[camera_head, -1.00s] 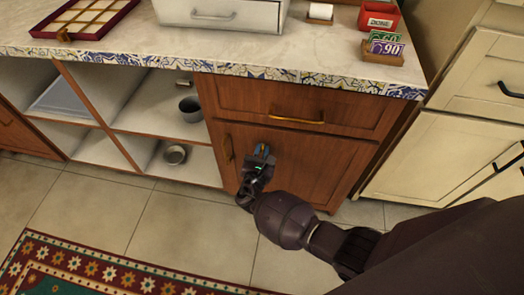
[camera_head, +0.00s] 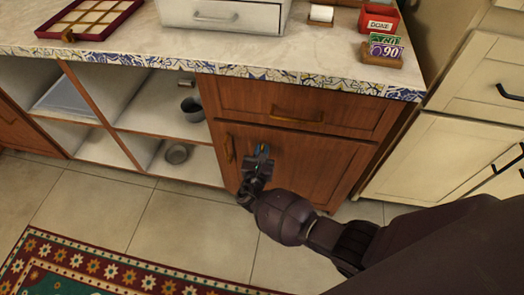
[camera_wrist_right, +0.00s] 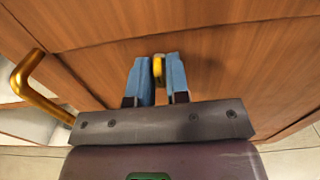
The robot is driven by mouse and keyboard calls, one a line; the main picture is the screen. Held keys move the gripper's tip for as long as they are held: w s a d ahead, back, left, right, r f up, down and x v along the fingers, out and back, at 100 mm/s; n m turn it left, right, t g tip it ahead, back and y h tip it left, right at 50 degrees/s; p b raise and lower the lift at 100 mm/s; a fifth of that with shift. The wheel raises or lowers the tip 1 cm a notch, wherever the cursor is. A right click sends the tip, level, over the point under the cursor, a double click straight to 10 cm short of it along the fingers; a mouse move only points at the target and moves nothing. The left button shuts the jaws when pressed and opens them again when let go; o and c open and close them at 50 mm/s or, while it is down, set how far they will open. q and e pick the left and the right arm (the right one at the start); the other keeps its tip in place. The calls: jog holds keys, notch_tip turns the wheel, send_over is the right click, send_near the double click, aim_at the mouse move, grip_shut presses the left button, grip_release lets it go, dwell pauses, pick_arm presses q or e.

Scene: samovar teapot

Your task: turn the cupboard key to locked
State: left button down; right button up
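The wooden cupboard door (camera_head: 320,170) is closed, below a closed drawer (camera_head: 300,118). In the right wrist view, the gold key (camera_wrist_right: 158,68) stands out from the door between the two blue fingertips. My right gripper (camera_head: 263,151) is at the door, just right of its brass handle. In the right wrist view, my right gripper (camera_wrist_right: 159,75) is closed around the key, with a finger on each side. The fingers hide part of the key, and the lock face is not clearly visible. My left gripper is not in view.
The door's brass handle (camera_wrist_right: 32,82) is close on the left. Open shelves (camera_head: 165,155) with a grey mug (camera_head: 191,109) are left of the cupboard. Cream cabinets (camera_head: 430,155) stand on the right. The counter (camera_head: 130,45) overhangs above, and a patterned rug (camera_head: 90,265) lies on the floor.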

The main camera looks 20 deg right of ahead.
jog(key=shift+o, duration=1.4)
jog(key=shift+d, duration=0.1)
pick_arm(q)
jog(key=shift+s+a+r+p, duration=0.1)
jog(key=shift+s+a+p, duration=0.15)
jog(key=shift+p, duration=0.55)
pick_arm(e)
jog(key=v, duration=1)
jog(key=shift+s+a, duration=0.3)
jog(key=shift+a, duration=0.05)
